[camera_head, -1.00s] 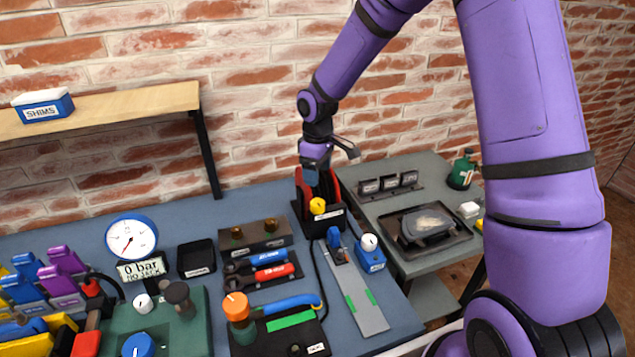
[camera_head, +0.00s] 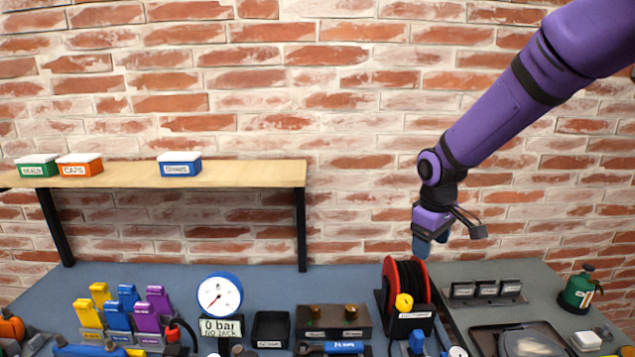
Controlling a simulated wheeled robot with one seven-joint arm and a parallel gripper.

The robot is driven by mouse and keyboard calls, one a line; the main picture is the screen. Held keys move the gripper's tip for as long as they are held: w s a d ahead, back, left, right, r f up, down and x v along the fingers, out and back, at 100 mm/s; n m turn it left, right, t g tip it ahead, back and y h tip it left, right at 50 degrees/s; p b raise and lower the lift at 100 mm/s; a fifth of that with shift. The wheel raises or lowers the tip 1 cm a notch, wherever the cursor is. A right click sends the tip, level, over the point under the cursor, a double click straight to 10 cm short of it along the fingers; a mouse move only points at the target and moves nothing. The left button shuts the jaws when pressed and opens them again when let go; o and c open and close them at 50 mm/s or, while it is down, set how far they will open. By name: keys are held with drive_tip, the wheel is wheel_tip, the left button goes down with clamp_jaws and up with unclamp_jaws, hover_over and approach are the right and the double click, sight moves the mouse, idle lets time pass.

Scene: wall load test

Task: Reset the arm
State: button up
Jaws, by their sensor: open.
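My purple arm comes in from the upper right, and my gripper (camera_head: 450,240) hangs at its end in front of the brick wall. Its jaws are open, with a blue-tipped finger on the left and a grey one on the right. I see nothing between them. The gripper appears above a red and black hose reel (camera_head: 404,282) on the bench and looks apart from it.
A blue bench (camera_head: 265,287) spans the front, with a pressure gauge (camera_head: 219,294) and coloured levers (camera_head: 147,316) at left. A wooden shelf (camera_head: 235,174) carries labelled boxes. A grey side table (camera_head: 541,271) holds a green can (camera_head: 577,292).

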drive_tip(key=s+d+r+m+t, duration=0.2)
drive_tip(key=s+d+r+m, duration=0.15)
drive_tip(key=s+r, duration=1)
drive_tip(key=s+d+r+m+t, duration=0.1)
drive_tip(key=s+r+m+t, duration=0.1)
drive_tip(key=s, duration=1.3)
drive_tip(key=shift+s+d+r+m+y, duration=0.2)
drive_tip(key=shift+r+m+y, duration=0.2)
drive_tip(key=shift+r+m, duration=0.45)
drive_tip(key=shift+f, duration=0.2)
